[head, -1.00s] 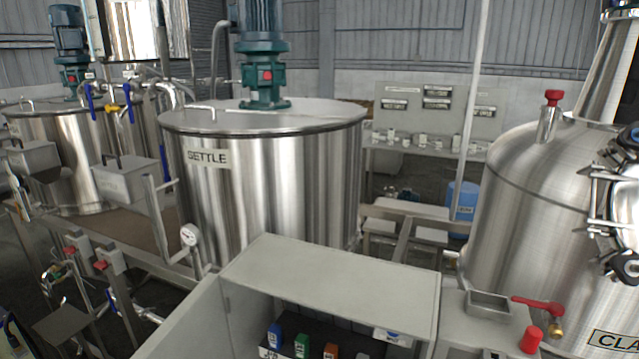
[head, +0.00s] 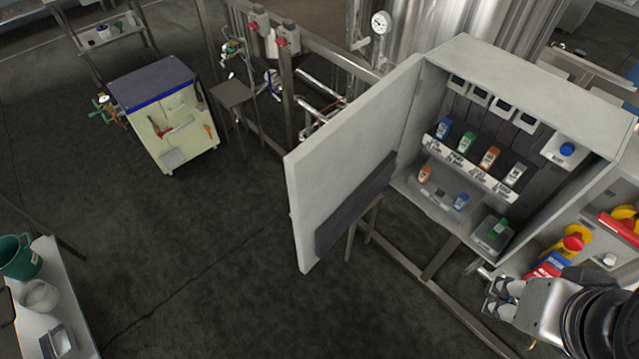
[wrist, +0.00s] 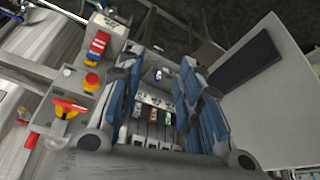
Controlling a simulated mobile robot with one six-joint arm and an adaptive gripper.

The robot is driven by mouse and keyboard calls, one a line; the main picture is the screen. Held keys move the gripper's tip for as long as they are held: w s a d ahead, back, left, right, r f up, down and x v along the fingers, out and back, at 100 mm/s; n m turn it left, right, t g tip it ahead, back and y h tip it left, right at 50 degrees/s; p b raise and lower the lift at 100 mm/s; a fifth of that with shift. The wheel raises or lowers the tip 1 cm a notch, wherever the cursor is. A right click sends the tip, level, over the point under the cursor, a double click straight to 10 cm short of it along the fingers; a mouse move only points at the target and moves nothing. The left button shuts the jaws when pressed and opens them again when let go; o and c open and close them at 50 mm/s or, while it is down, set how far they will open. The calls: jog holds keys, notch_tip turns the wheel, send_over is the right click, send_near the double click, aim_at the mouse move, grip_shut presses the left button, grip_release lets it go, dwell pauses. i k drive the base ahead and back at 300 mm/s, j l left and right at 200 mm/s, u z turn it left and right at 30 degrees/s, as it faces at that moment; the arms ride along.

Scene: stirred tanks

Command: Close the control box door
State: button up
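The control box (head: 590,80) is a light grey cabinet on a metal frame, at the right of the head view. Its door (head: 345,150) stands wide open, swung out to the left, with a dark panel on its inner face. Inside are colored tagged items in a row and a few loose ones below. My gripper (head: 496,297) is at the lower right, below and in front of the box, apart from the door. In the wrist view, my gripper (wrist: 158,85) has its fingers spread and empty, facing the box interior, with the door (wrist: 265,85) on the right.
A tool cart (head: 165,125) stands at the left, and a white bench (head: 60,300) at the lower left. The dark floor between cart and door is clear.

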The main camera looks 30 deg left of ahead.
aim_at(333, 177)
jog(key=j+z, duration=0.1)
jog(key=j, duration=0.3)
jog(key=k+j+z, duration=0.15)
jog(key=j, duration=0.25)
jog(key=j+z, duration=0.1)
jog(key=j, duration=0.35)
jog(key=k+j+z, duration=0.1)
jog(key=j, duration=0.25)
jog(key=k+j+z, duration=0.15)
jog(key=j, duration=0.25)
jog(key=i+j+u, duration=0.2)
jog(key=k+l+u, duration=0.15)
jog(key=u, duration=0.2)
